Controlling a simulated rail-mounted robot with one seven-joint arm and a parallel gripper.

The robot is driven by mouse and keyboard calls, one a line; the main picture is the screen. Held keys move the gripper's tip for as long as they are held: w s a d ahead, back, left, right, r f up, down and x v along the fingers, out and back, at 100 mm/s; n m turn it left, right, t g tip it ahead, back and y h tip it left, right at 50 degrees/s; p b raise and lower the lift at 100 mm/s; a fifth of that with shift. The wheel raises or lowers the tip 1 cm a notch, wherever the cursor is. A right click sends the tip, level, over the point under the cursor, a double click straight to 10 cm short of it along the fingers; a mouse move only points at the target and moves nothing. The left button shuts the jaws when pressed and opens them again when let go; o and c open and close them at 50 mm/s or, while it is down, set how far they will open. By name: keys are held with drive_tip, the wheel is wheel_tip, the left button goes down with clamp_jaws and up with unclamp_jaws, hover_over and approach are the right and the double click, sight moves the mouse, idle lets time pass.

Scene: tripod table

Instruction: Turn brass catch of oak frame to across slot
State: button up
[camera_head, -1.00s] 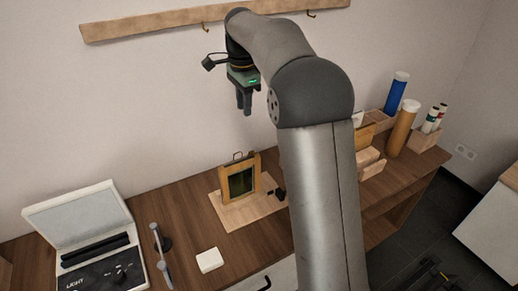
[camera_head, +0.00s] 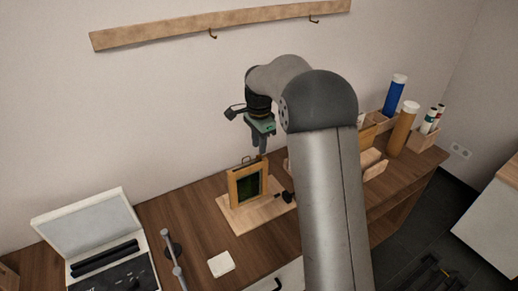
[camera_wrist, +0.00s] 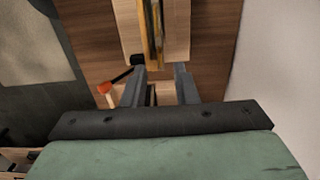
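The oak frame (camera_head: 234,190) stands upright on a pale wooden base board (camera_head: 224,213) on the table, with a dark green pane inside it. In the wrist view I see the frame (camera_wrist: 153,35) edge-on from above. A thin loop shows at its top; I cannot make out the brass catch or its slot for certain. My gripper (camera_head: 261,150) points down just above the frame's upper right corner. In the wrist view the fingers of my gripper (camera_wrist: 160,72) are apart with nothing between them, near the frame's end.
A black knob (camera_head: 287,197) sits at the board's right edge. An open light case (camera_head: 85,225), a grey handled tool (camera_head: 172,255) and a white block (camera_head: 221,264) are left and in front. A blue tube (camera_head: 395,95) and a brown tube (camera_head: 403,128) stand right. A hook rail (camera_head: 230,22) is above.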

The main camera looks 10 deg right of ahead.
sight(259, 157)
drive_tip(key=shift+f, duration=1.55)
drive_tip(key=shift+c, duration=0.3)
clamp_jaws()
